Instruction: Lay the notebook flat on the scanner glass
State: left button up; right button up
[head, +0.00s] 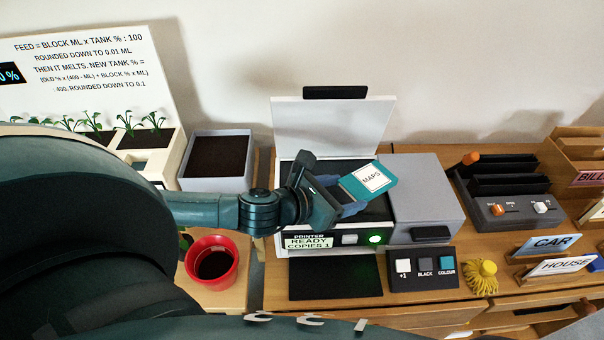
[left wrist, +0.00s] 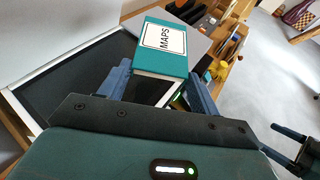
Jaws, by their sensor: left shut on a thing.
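The teal notebook (head: 384,187), with a white label reading MAPS, is held by my left gripper (head: 340,198) over the printer's scanner. In the left wrist view the notebook (left wrist: 181,65) sits between the two blue fingers of the left gripper (left wrist: 160,85), which is shut on it. The notebook looks tilted, label facing up. The dark scanner glass (head: 376,211) lies below, partly hidden by the gripper; it also shows in the left wrist view (left wrist: 75,75). The scanner lid (head: 330,125) stands open. My right gripper (left wrist: 290,145) appears at the lower right of the left wrist view, its fingers apart.
The printer's green light (head: 375,239) is lit beside a READY panel. A grey box (head: 425,185) adjoins the scanner on the right. A red pot (head: 211,263) and a planter (head: 217,160) stand left. Buttons (head: 423,267) and a yellow brush (head: 482,278) lie in front.

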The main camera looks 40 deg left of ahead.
pick_arm(q)
jog(key=shift+w+a+f+m+g+h, duration=0.2)
jog(key=shift+w+a+m+g+h, duration=0.15)
jog(key=shift+m+h, duration=0.2)
jog(key=shift+w+a+f+m+g+h, duration=0.15)
jog(key=shift+w+a+m+g+h, duration=0.1)
jog(key=shift+w+m+h, duration=0.25)
jog(key=shift+w+a+f+m+g+h, duration=0.1)
jog(key=shift+a+f+m+g+h, duration=0.25)
jog(key=shift+a+m+h, duration=0.2)
jog(key=shift+a+f+m+g+h, duration=0.35)
jog(key=shift+a+m+h, duration=0.15)
jog(key=shift+a, duration=0.05)
jog(key=shift+a+f+m+g+h, duration=0.15)
jog(key=shift+a, duration=0.3)
jog(key=shift+a+f+m+g+h, duration=0.15)
jog(key=shift+a, duration=0.25)
jog(key=shift+m+g+h, duration=0.5)
jog(key=shift+m+g, duration=0.1)
jog(key=shift+m, duration=0.1)
jog(key=a, duration=0.4)
jog(key=shift+a+f+p, duration=0.35)
jog(key=shift+a, duration=0.25)
